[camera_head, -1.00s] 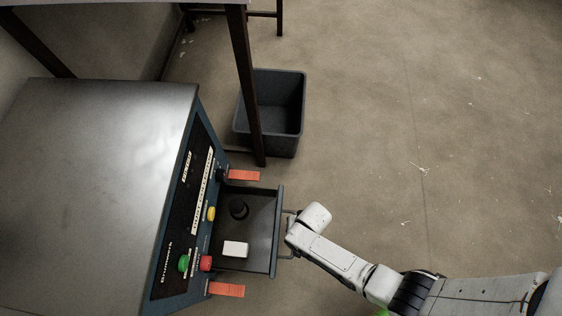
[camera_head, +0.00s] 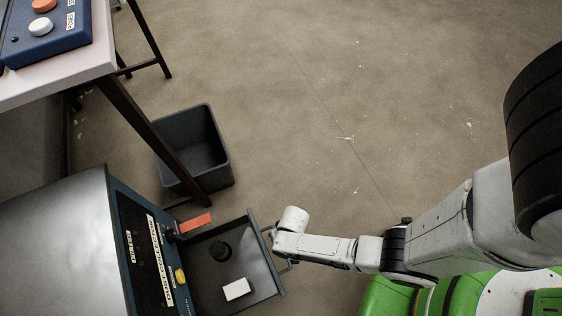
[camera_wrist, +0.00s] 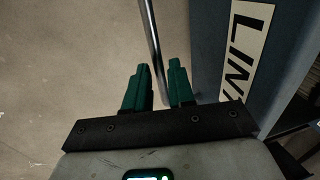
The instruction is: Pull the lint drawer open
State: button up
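The lint drawer (camera_head: 208,283) is a dark open tray sticking out of the front of the blue and grey machine. Its metal handle (camera_head: 291,266) is on the drawer's outer face. My gripper is at the handle, mostly hidden behind my wrist in the head view. In the wrist view my gripper's green fingers (camera_wrist: 159,85) are close together, with the handle bar (camera_wrist: 149,35) running between them. They appear shut on it, though the contact itself is hard to see. Part of a "LIN" label (camera_wrist: 245,40) shows at the right on a blue-grey panel.
An orange tab (camera_head: 196,223) juts beside the drawer. The floor to the right is clear.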

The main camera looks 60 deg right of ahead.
jog(key=shift+o, duration=1.2)
notch_tip(320, 180, up, 11)
jog(key=s+d+p, duration=0.1)
jog(key=p, duration=0.5)
jog(key=shift+s+d+f, duration=0.15)
jog(key=shift+d+f, duration=0.05)
jog(key=shift+d, duration=0.1)
jog(key=d+r+n+p, duration=0.2)
jog(key=r+p, duration=0.5)
jog(key=r, duration=0.9)
jog(key=d+r+n+h+p, duration=0.1)
jog(key=r+p, duration=0.5)
jog(key=r, duration=1.1)
jog(key=d+r+n+h+p, duration=0.1)
jog(key=d+r+n+p, duration=0.3)
jog(key=r, duration=1.2)
jog(key=p, duration=0.3)
jog(key=shift+r+p, duration=0.15)
jog(key=shift+p, duration=0.15)
